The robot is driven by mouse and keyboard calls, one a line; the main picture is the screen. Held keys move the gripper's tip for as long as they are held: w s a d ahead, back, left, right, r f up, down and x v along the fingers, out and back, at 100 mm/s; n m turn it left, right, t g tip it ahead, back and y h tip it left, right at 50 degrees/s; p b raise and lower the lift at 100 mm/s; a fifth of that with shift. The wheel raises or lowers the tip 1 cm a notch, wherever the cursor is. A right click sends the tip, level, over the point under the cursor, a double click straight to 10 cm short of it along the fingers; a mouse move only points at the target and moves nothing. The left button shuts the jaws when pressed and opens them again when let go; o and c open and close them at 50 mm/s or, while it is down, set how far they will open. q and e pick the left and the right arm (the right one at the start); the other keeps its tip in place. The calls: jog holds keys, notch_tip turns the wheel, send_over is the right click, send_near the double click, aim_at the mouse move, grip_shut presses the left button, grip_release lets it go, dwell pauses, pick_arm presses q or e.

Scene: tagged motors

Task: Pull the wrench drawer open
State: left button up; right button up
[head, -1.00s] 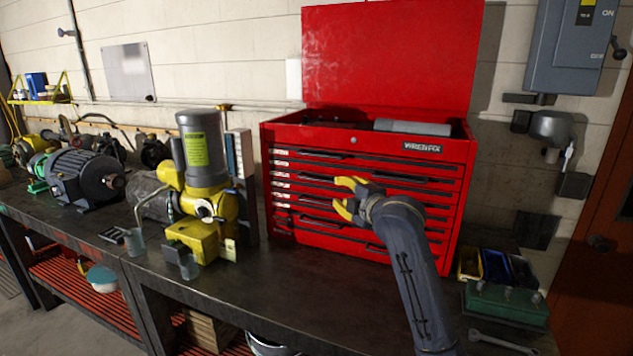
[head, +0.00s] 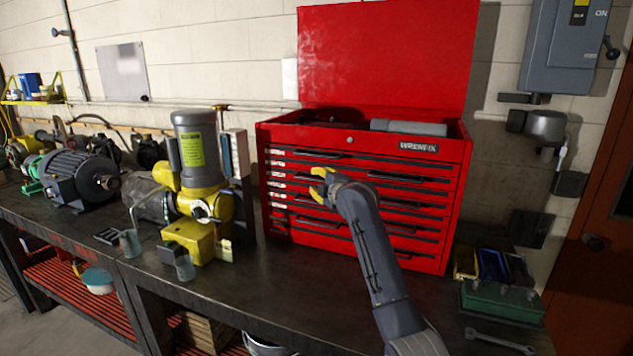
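A red tool chest (head: 452,200) stands on the dark workbench with its lid raised. Its front has several drawers with dark handles and white labels along the left edge. All the drawers look shut, and I cannot read which label is the wrench drawer. My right gripper (head: 317,183) has yellow fingers and is at the chest's front, left of middle, over the middle drawers. Its fingers look parted, with nothing visible between them. I cannot tell whether they touch a handle. The gripper and forearm hide parts of the middle and lower drawers. My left gripper is out of view.
A yellow and grey motor (head: 197,190) stands close left of the chest. A dark motor (head: 75,180) sits farther left. A green case (head: 502,301), small bins (head: 490,265) and a wrench (head: 500,341) lie at the right. The bench before the chest is clear.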

jog(key=shift+x, duration=0.9)
jog(key=shift+c, duration=0.3)
grip_shut()
